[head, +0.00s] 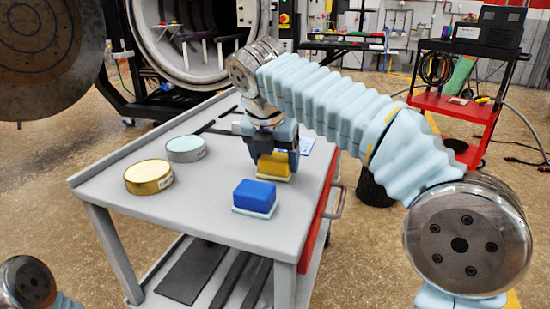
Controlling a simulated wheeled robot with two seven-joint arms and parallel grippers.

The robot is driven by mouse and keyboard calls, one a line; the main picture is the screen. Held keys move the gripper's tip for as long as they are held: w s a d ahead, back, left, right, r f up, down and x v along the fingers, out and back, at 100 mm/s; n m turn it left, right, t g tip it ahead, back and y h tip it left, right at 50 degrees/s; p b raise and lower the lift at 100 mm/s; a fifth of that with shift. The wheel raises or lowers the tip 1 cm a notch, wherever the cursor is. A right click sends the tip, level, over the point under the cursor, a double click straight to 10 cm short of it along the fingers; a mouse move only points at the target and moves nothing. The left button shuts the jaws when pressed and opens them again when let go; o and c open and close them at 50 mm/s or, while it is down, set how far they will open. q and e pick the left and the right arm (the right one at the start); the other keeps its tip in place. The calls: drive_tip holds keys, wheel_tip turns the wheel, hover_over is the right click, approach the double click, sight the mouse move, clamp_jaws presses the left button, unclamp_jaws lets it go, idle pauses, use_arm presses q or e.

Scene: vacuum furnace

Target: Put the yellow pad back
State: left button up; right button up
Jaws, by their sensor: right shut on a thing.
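The yellow pad (273,164) is under my right gripper (274,155), whose jaws are shut on it. The pad has a pale bottom layer and is at or just above the grey cart top, behind the blue pad; I cannot tell if it touches the surface. The blue pad (255,195) sits on a pale base near the cart's front right corner. My left gripper is out of view; only a piece of my left arm shows at the bottom left.
Dark rods lie at the back. The open furnace (150,50) stands behind. A red cart (458,103) is at the right. The cart top's front left is clear.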

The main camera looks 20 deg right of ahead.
drive_tip(key=o, duration=1.4)
drive_tip(key=shift+f, duration=0.2)
drive_tip(key=shift+f, duration=0.15)
drive_tip(key=shift+f+b, duration=0.25)
drive_tip(key=shift+b, duration=0.45)
drive_tip(key=p+v, duration=0.4)
drive_tip(key=v, duration=1)
drive_tip(key=shift+a+p, duration=0.2)
drive_tip(key=shift+p, duration=0.15)
drive_tip(key=shift+r, duration=0.1)
